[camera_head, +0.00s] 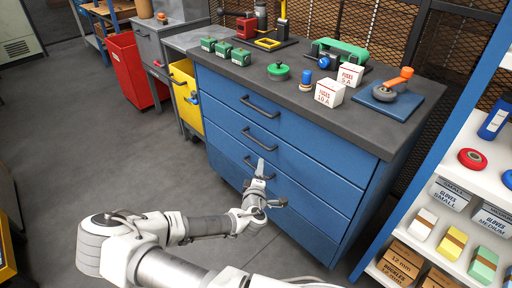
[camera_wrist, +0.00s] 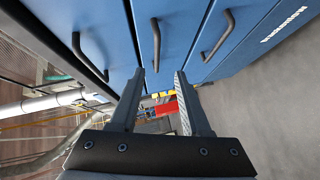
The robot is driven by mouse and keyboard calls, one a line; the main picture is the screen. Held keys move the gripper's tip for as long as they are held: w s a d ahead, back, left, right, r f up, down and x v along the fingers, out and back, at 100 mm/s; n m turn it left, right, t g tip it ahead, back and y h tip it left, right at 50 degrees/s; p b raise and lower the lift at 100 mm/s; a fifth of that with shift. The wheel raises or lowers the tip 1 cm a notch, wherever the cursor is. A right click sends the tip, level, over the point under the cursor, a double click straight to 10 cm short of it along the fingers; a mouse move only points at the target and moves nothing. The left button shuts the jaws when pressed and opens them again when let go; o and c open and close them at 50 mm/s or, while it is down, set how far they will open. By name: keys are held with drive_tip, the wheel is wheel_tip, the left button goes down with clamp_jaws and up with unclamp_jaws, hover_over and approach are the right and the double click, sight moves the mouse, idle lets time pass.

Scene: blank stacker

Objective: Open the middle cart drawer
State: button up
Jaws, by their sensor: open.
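The blue drawer cabinet (camera_head: 325,155) stands in the middle of the head view, its drawer fronts flush and shut. Its upper handle (camera_head: 260,106) and middle handle (camera_head: 260,137) show clearly, and the lower handle is partly hidden by my gripper (camera_head: 268,172). The wrist view is turned sideways and shows the upper handle (camera_wrist: 90,60), the middle handle (camera_wrist: 155,45) and the lower handle (camera_wrist: 217,35). My gripper (camera_wrist: 160,72) is open and empty, in front of the drawers. The middle handle lines up with the gap between the fingertips. I cannot tell whether they reach around it.
The dark cabinet top (camera_head: 310,95) holds green blocks, fuse boxes (camera_head: 330,93) and a caster on a blue plate. A yellow-fronted unit (camera_head: 186,97) and a red bin (camera_head: 132,72) stand left. A stocked shelf (camera_head: 455,215) stands right. Floor (camera_head: 100,150) at left is clear.

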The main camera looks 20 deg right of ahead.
drive_tip(key=n+t, duration=0.1)
drive_tip(key=n, duration=0.1)
drive_tip(key=y+b, duration=0.1)
drive_tip(key=b, duration=0.4)
approach(256, 141)
drive_tip(key=x, duration=1)
drive_tip(key=shift+w+d+f, duration=0.15)
drive_tip(key=shift+w+f, duration=0.05)
drive_tip(key=shift+f, duration=0.1)
clamp_jaws()
idle(0.5)
